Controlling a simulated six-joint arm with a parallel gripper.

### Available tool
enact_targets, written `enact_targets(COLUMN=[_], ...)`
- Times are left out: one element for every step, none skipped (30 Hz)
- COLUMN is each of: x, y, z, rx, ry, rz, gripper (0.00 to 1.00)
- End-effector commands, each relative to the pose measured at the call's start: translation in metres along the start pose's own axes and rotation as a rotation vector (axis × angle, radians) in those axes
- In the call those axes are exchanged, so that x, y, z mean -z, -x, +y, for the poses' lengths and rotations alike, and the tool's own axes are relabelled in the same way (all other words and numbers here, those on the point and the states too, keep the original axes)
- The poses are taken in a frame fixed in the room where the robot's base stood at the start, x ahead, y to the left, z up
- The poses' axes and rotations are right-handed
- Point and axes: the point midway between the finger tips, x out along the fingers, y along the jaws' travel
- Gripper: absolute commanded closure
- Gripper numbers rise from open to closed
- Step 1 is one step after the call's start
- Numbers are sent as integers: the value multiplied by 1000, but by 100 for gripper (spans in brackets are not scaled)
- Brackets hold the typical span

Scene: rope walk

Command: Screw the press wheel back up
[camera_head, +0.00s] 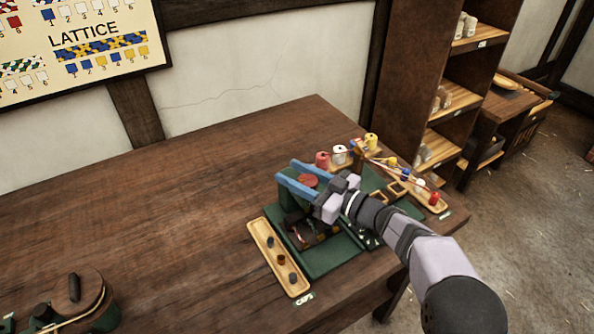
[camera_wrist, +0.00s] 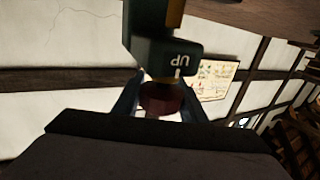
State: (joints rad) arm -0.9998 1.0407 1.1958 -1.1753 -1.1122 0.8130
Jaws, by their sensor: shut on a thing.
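The press wheel (camera_head: 308,181) is a dark red disc on the green press (camera_head: 329,262), on the wooden table. My gripper (camera_head: 287,170) has two blue fingers, one on each side of the wheel, and is shut on it. In the wrist view the wheel (camera_wrist: 160,98) sits between the fingers, beneath a dark green block marked "UP" (camera_wrist: 180,62).
A wooden tray of caps (camera_head: 262,238) lies at the press's left. Several thread spools, including a white one (camera_head: 340,154), stand behind it. A round green-and-wood device (camera_head: 75,292) is at the lower left. The table's left middle is clear.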

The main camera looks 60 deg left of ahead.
Motion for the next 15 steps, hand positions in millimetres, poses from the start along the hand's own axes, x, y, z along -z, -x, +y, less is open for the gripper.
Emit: enact_targets(x=[0, 0, -1, -1, -1, -1, -1, -1, -1, -1, -1, -1, -1, -1, -1], y=[0, 0, 0, 0, 0, 0, 0, 1, 1, 1, 1, 1, 1, 1, 1], z=[1, 0, -1, -2, -2, -3, -3, -4, -4, -5, -5, -6, -6, -7, -7], rx=[23, 39, 59, 73, 86, 103, 114, 127, 142, 153, 164, 177, 187, 197, 209], ry=[2, 2, 2, 2, 3, 2, 3, 2, 2, 3, 3, 3, 4, 2, 4], rz=[2, 2, 2, 2, 3, 2, 3, 2, 3, 2, 2, 3, 2, 2, 3], gripper=[84, 84, 84, 84, 84, 84, 84, 84, 84, 84, 84, 84, 84, 84, 84])
